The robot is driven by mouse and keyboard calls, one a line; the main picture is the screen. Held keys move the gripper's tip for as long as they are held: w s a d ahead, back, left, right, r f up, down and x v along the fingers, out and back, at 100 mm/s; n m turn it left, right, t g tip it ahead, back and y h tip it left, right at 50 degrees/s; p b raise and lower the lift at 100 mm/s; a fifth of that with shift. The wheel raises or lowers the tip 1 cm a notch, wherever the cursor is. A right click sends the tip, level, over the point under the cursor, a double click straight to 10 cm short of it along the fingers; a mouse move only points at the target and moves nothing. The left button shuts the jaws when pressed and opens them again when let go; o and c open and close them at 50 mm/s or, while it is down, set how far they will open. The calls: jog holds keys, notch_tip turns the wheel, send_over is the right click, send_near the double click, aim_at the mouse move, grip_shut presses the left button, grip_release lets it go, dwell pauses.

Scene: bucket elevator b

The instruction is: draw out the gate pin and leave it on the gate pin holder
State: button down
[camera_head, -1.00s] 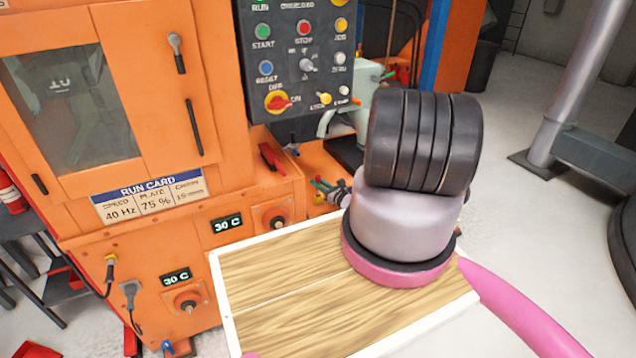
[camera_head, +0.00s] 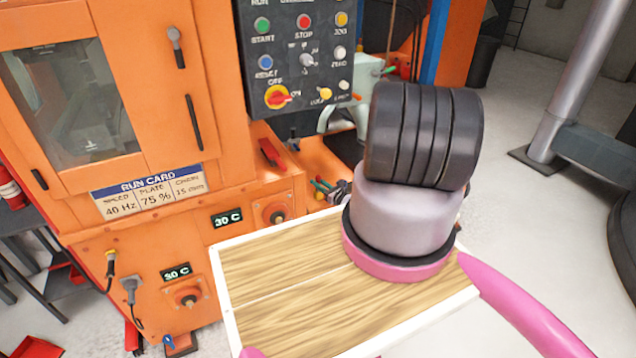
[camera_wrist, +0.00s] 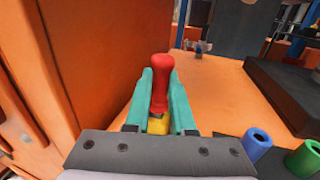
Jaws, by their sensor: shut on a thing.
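In the wrist view, my gripper (camera_wrist: 160,98) has its two teal fingers closed on a red handle (camera_wrist: 160,84), which looks like the gate pin's. The handle stands up between the fingers, with a yellow part (camera_wrist: 157,125) below it. Whether a pin shaft is still seated is hidden. In the head view my own arm hides my gripper. A red piece (camera_head: 271,153) lies on the orange ledge there. I cannot make out which part is the gate pin holder.
An orange wall (camera_wrist: 70,60) rises close on the left in the wrist view. Blue (camera_wrist: 257,143) and green (camera_wrist: 303,157) tube ends stand at lower right. A dark block (camera_wrist: 285,90) lies on the right. The orange ledge (camera_wrist: 215,95) between is mostly clear.

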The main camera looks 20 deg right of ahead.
jog(key=shift+f, duration=0.45)
jog(key=c, duration=0.7)
grip_release()
jog(key=v, duration=1)
jog(key=shift+s+d, duration=0.1)
jog(key=shift+s, duration=0.25)
jog(key=shift+s, duration=0.1)
